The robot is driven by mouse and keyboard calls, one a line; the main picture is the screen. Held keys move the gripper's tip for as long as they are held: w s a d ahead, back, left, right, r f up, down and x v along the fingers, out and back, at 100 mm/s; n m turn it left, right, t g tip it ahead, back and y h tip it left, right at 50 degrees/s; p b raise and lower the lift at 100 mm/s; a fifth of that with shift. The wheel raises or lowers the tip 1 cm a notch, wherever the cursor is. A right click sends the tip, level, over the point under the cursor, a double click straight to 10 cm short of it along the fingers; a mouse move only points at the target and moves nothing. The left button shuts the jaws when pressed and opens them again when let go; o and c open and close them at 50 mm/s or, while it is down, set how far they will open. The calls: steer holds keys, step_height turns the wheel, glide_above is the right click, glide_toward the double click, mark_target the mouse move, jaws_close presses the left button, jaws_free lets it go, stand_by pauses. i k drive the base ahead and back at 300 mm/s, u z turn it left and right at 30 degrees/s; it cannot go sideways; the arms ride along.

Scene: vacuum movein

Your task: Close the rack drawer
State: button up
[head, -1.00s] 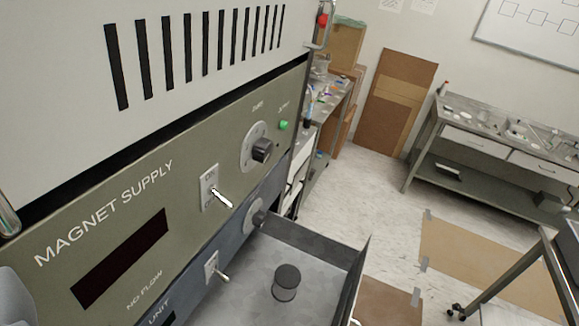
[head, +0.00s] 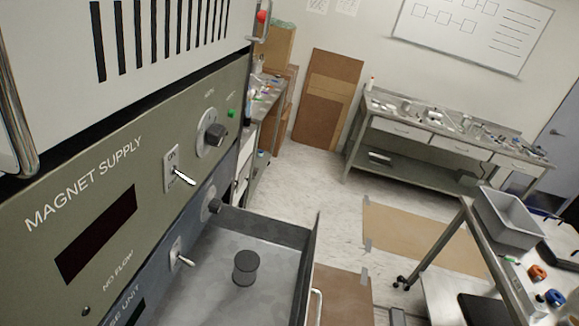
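The rack drawer (head: 288,234) stands pulled out from the rack at the lower middle of the head view. It is a grey metal tray with a raised front panel, and a light handle (head: 316,305) shows on its outer face at the bottom edge. A dark grey cylinder (head: 246,268) stands upright inside it. The rack's olive panel (head: 120,180) reads MAGNET SUPPLY and carries a knob, a toggle switch and a dark display. A blue-grey panel (head: 170,262) with a switch sits below it. My gripper is not in view.
A cart (head: 505,213) with a grey bin and small items stands at the lower right. A workbench (head: 430,140) lines the back wall. Brown sheets (head: 415,235) are taped to the floor. Open floor lies between the rack and the bench.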

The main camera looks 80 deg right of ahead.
mark_target(205, 293)
steer(key=k, duration=2.3)
steer(key=z, duration=0.6)
steer(key=i, duration=1)
